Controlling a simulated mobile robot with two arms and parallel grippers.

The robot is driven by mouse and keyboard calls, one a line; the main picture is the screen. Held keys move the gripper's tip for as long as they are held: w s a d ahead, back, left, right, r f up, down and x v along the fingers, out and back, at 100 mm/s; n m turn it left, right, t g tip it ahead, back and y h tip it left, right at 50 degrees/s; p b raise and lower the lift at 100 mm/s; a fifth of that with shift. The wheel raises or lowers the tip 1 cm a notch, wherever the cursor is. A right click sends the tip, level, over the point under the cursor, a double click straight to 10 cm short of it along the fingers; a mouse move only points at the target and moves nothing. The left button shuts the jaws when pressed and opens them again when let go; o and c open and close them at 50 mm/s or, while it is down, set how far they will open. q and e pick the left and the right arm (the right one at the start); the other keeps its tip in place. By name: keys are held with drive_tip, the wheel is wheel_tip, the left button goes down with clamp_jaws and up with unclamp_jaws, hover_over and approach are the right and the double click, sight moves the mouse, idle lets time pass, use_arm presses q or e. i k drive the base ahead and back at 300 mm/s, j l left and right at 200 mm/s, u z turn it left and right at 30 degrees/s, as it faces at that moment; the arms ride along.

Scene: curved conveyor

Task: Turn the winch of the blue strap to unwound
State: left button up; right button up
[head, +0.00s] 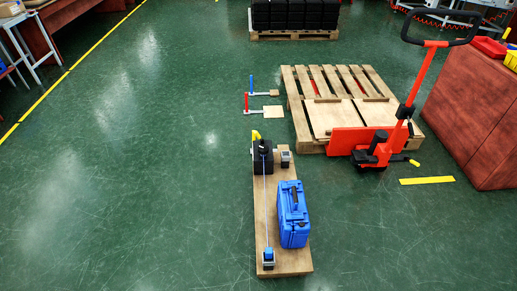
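A thin blue strap (265,205) runs lengthwise along a wooden board (262,225) on the floor. Its far end meets a black block (262,165) with an upright yellow piece (256,135) behind it. Its near end meets a small black and grey fitting with a blue top (268,258) at the board's near edge. I cannot tell which end is the winch or how far it is wound. Neither of my grippers is in view.
A blue case (293,215) stands on the board right of the strap. A small grey and black fitting (286,159) is beside the black block. Beyond are blue and red levers (247,103), a wooden pallet (300,120) and a red pallet jack (385,145). Floor at left is clear.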

sight(263, 150)
drive_tip(key=i+j+z, duration=0.1)
drive_tip(key=j, duration=0.35)
drive_tip(key=i+j+z, duration=0.1)
drive_tip(key=j, duration=0.4)
drive_tip(key=i+j, duration=0.2)
drive_tip(key=j, duration=0.3)
drive_tip(key=i+j+z, duration=0.15)
drive_tip(key=j, duration=0.35)
drive_tip(key=i+j+z, duration=0.25)
drive_tip(key=i+j, duration=0.25)
drive_tip(key=i+j+z, duration=0.25)
drive_tip(key=i+j, duration=0.4)
